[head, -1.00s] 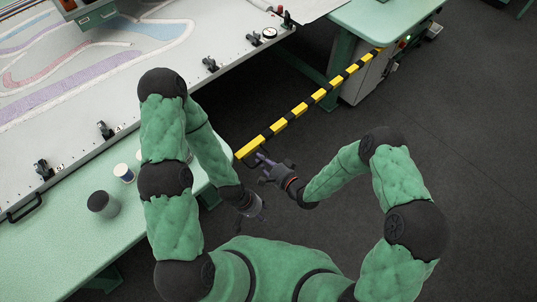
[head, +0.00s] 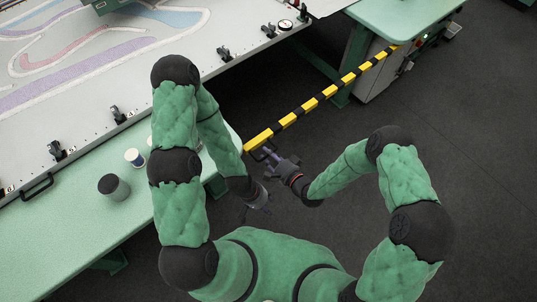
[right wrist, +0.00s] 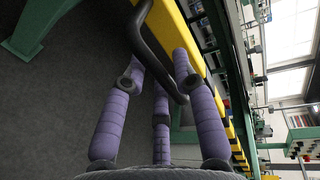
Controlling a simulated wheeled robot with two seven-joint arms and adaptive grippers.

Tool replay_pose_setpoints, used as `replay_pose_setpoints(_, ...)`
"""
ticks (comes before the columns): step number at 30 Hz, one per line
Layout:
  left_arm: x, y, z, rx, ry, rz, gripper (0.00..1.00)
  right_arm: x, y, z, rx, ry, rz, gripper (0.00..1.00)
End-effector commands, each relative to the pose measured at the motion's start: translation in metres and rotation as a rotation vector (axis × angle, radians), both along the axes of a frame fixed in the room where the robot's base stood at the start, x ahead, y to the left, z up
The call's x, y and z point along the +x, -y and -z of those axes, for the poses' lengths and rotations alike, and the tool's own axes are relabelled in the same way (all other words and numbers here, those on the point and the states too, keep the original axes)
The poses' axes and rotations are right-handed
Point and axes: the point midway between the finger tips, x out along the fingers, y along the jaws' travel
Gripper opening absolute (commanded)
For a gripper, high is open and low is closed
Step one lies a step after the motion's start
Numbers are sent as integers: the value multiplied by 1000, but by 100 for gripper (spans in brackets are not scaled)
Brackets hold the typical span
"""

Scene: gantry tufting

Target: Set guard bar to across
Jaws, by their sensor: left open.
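The guard bar (head: 318,102) is a yellow-and-black striped bar. In the head view it spans the gap from the near green table's edge to the machine cabinet at upper right. A black handle (right wrist: 163,62) stands off its yellow face in the right wrist view. My right gripper (head: 269,153) is at the bar's near end. Its purple fingers (right wrist: 160,60) are spread, with the handle passing between them; firm contact cannot be told. My left gripper (head: 262,202) is open and empty, lower down, apart from the bar.
The tufting frame (head: 170,75) with black clamps lies behind. The cabinet (head: 378,75) stands at the bar's far end. Dark floor (head: 480,190) is clear at right.

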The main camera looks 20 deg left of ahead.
Motion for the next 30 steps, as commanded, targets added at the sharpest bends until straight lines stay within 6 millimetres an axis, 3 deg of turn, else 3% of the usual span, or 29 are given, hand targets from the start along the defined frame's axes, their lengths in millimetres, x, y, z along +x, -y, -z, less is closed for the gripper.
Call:
replay_pose_setpoints(18, 0, 0, 0, 0, 0, 0, 45, -58, 80, -21, 0, -3, 2, 29)
replay_pose_setpoints(30, 0, 0, 0, 0, 0, 0, 45, -69, 92, -24, 0, -1, -3, 29)
